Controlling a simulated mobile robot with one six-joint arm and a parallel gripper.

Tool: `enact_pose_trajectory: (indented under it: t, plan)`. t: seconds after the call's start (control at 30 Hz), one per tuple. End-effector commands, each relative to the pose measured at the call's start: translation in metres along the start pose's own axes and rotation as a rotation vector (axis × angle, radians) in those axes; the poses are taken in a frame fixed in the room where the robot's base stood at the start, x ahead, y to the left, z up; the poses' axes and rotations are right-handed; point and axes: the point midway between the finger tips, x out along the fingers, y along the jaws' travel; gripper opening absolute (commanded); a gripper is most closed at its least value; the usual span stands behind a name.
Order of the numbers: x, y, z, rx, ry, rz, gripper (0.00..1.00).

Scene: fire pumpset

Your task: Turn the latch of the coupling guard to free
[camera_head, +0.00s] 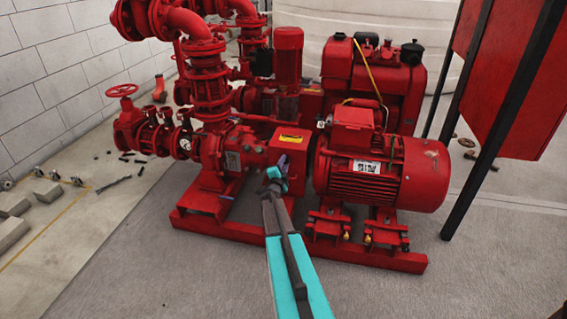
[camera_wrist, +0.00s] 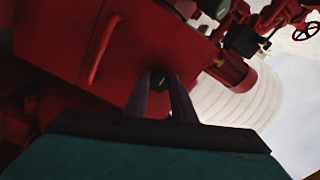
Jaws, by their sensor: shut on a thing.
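The coupling guard (camera_head: 289,142) is a red box with a yellow label on top, between the pump and the motor in the head view. My gripper (camera_head: 277,170) is at the guard's near side, at its lower left part. In the wrist view the guard (camera_wrist: 125,50) fills the upper left, with a red bar handle on its face. My gripper's two dark fingers (camera_wrist: 165,92) reach to a small dark piece (camera_wrist: 161,82) at the guard's edge, which looks like the latch. The fingers are shut on it. The latch's turn angle is too dark to tell.
The red motor (camera_head: 380,172) stands right of the guard and the pump (camera_head: 222,155) left, both on a red base frame (camera_head: 330,250). Dark posts and a red panel (camera_head: 510,80) stand at the right. The floor in front is clear.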

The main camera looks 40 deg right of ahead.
Motion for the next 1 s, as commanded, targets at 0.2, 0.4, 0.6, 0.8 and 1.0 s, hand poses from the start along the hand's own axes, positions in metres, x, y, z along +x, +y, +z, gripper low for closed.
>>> enact_pose_trajectory:
  t: [0.2, 0.4, 0.6, 0.8, 1.0]
  plan:
    - [0.0021, 0.002, -0.0076, -0.008, 0.014, 0.001, 0.01]
    - [0.0019, 0.0022, -0.0076, -0.006, 0.014, 0.001, 0.01]
    - [0.0011, 0.0015, -0.0046, -0.007, 0.009, 0.001, 0.42]
    - [0.0004, 0.0009, -0.0025, -0.007, 0.005, 0.0, 0.42]
    - [-0.0043, 0.0005, -0.0019, -0.008, 0.003, 0.0, 0.42]
